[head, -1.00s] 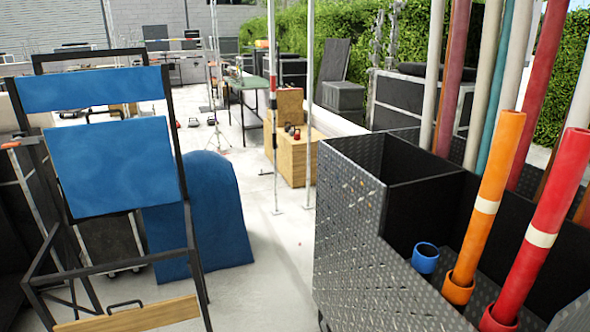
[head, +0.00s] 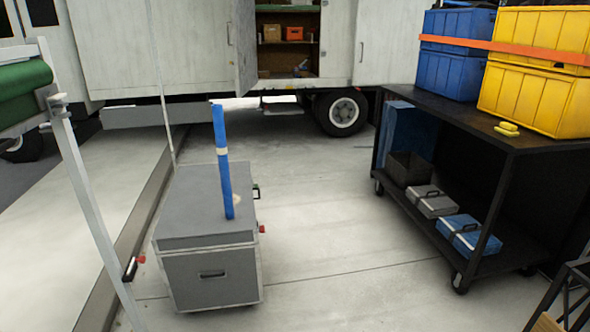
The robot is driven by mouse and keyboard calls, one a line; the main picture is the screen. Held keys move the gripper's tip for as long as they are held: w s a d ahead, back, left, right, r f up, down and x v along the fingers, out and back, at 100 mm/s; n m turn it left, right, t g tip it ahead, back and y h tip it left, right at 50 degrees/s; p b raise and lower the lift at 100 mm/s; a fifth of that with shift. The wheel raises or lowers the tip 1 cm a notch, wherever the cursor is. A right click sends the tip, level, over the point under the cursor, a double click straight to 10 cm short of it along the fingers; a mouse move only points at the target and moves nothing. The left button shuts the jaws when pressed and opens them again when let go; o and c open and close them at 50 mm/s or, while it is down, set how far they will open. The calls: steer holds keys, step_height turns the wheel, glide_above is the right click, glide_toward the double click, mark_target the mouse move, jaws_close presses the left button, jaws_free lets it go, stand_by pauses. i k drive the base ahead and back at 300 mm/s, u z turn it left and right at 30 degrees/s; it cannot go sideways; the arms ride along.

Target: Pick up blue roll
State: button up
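The blue roll (head: 224,175) is a long, thin blue tube with a pale band near its upper middle. It stands nearly upright, leaning slightly, on the lid of a grey case (head: 190,200). The case rests on the concrete floor, left of the middle of the head view. My gripper is not in view.
A black wheeled cart (head: 450,112) at the right bears yellow bins (head: 530,97) and blue bins (head: 445,72). A white truck (head: 190,50) stands behind. A pale metal stand (head: 90,195) is at the left. The floor between case and cart is clear.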

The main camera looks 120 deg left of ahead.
mark_target(218, 112)
steer(key=u, duration=4.15)
steer(key=i, duration=1.7)
steer(key=z, duration=0.3)
steer(key=i, duration=1.4)
